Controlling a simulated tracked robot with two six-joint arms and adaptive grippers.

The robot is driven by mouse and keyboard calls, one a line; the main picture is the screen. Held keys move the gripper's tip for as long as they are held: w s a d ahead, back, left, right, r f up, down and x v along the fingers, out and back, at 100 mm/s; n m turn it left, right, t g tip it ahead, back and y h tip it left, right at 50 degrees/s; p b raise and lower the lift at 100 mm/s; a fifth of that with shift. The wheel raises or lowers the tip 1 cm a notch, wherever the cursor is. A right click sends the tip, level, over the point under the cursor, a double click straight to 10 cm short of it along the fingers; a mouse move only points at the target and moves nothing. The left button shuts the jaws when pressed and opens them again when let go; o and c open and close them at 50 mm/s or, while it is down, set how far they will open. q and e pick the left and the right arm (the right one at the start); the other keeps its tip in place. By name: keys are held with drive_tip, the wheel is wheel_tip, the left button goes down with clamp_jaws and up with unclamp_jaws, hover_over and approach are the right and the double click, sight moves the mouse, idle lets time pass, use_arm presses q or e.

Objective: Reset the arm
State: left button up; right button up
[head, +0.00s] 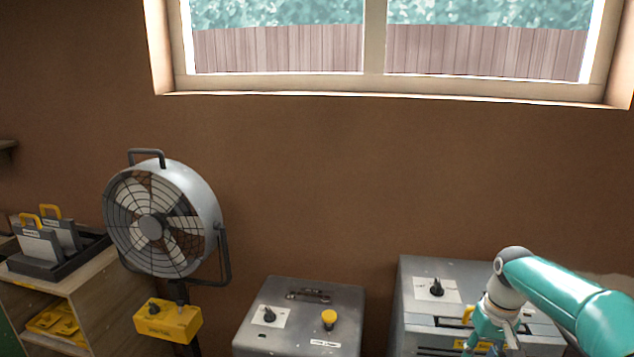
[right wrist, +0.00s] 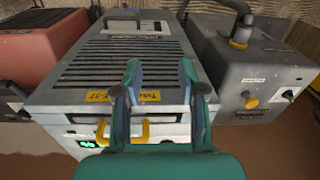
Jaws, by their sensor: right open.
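My right arm reaches in from the right in the head view, with its wrist and gripper (head: 490,343) at the lower edge, over the front of a large grey machine (head: 420,268). In the right wrist view my right gripper (right wrist: 160,72) is open with two teal fingers apart and nothing between their tips. Behind the fingers is the same grey machine (right wrist: 90,78), with a slotted top, a yellow handle (right wrist: 140,133) and a green display (right wrist: 87,145). I cannot tell whether the fingers touch it. My left gripper is not in view.
A smaller grey box (head: 300,325) with a black knob and yellow button stands left of the machine. A wooden shelf unit (head: 60,290) is at far left. The brown wall below the window is clear.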

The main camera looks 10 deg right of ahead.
drive_tip(key=s+a+f+n+y, duration=0.1)
drive_tip(key=s+a+f, duration=0.1)
drive_tip(key=a+f, duration=0.6)
drive_tip(key=s+a+f+y, duration=0.1)
drive_tip(key=a+f, duration=0.5)
drive_tip(key=f, duration=0.5)
drive_tip(key=s+a+f, duration=0.5)
drive_tip(key=s+a, duration=0.1)
drive_tip(key=s, duration=0.4)
drive_tip(key=s+a+f+y, duration=0.1)
drive_tip(key=s+a+f, duration=0.4)
drive_tip(key=s, duration=0.5)
drive_tip(key=shift+a+m, duration=0.3)
drive_tip(key=shift+a, duration=0.55)
